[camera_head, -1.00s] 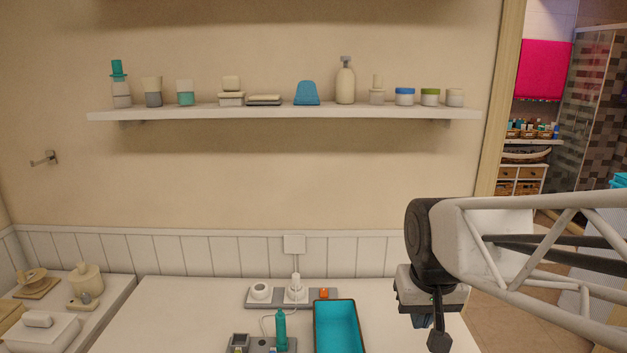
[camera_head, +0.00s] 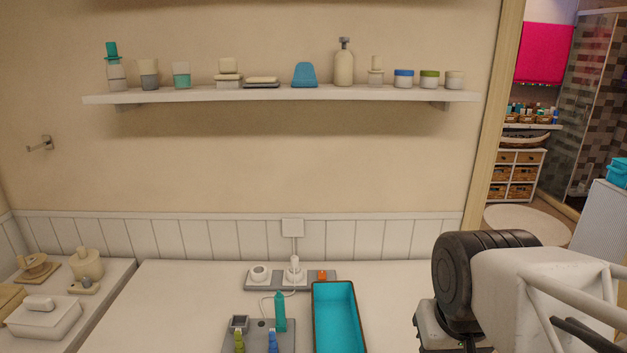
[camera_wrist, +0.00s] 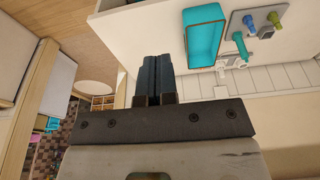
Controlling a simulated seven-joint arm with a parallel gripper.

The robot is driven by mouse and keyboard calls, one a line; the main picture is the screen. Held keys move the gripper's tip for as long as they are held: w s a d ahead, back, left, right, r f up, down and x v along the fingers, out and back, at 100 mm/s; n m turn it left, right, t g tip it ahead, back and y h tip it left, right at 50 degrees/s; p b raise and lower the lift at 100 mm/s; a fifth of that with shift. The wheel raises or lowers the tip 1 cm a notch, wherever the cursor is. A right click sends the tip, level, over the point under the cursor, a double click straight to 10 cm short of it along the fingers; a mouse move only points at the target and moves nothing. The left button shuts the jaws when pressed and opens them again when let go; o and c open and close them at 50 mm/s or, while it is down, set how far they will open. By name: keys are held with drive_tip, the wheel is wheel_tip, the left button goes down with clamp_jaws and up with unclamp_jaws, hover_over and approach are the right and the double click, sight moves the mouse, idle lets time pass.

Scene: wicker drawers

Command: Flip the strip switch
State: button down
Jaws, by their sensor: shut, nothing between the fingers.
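A grey power strip (camera_head: 277,285) lies at the back of the white counter against the panelled wall. Its small orange switch (camera_head: 322,275) is at the right end, beside a white plug with a cord and a round white socket or plug. In the wrist view, part of the strip area with white plugs (camera_wrist: 232,62) shows beyond the tray; I cannot make out the switch there. My gripper (camera_wrist: 153,57) has its dark fingers together and empty. In the head view only the wrist shows, at the lower right, right of the strip; the fingers are out of frame.
A teal tray (camera_head: 316,310) stands just in front of the switch. Left of it, a grey holder (camera_head: 257,336) carries a teal upright item (camera_head: 280,312) and green and blue items. A shelf (camera_head: 200,96) of bottles and jars hangs above.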

drive_tip(key=shift+w, duration=0.1)
drive_tip(key=g, duration=0.3)
hover_over(322, 271)
wheel_tip(322, 271, down, 18)
drive_tip(key=shift+f, duration=0.15)
drive_tip(key=shift+f, duration=0.1)
idle(0.5)
wheel_tip(322, 271, down, 14)
drive_tip(key=shift+r, duration=0.15)
idle(0.7)
